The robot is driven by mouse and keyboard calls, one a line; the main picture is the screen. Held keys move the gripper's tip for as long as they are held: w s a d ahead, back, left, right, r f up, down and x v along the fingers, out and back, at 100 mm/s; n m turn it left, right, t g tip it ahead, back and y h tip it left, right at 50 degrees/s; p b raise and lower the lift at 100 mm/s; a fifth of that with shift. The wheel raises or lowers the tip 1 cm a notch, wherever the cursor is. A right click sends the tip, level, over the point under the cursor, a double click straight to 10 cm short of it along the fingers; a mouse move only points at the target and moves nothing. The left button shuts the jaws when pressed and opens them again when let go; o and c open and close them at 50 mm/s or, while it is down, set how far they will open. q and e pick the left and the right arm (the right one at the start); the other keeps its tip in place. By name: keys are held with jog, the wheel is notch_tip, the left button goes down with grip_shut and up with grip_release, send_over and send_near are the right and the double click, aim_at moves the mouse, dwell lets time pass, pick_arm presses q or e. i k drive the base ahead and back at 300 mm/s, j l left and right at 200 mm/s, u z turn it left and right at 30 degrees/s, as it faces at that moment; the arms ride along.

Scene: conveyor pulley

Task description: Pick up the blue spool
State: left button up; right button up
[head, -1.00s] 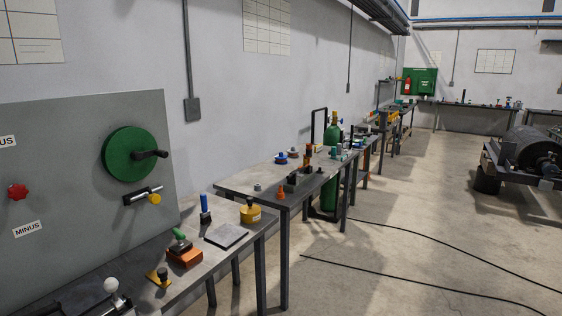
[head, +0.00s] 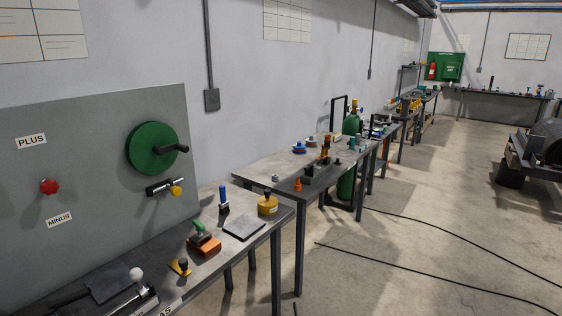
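In the head view, a small blue spool-like piece (head: 299,147) sits on the second workbench (head: 262,171), toward its back edge near the wall. It is small in the picture, so its exact shape is hard to tell. Neither of my grippers is in view.
A grey panel (head: 90,150) with a green handwheel (head: 151,148) stands left. Black cables (head: 420,271) cross the open floor at right.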

aim_at(299, 149)
jog(key=i+l+z, duration=0.35)
jog(key=i+z, duration=0.3)
jog(key=i, duration=0.2)
jog(key=i+l+z, duration=0.1)
jog(key=i+z, duration=0.25)
jog(key=i, duration=1.1)
jog(key=i+u, duration=0.2)
jog(key=i, duration=0.25)
jog(key=i+l+u, duration=0.2)
jog(key=i, duration=0.2)
jog(key=i+l+u, duration=0.25)
jog(key=i, duration=0.15)
jog(key=i+j, duration=0.05)
jog(key=j, duration=0.05)
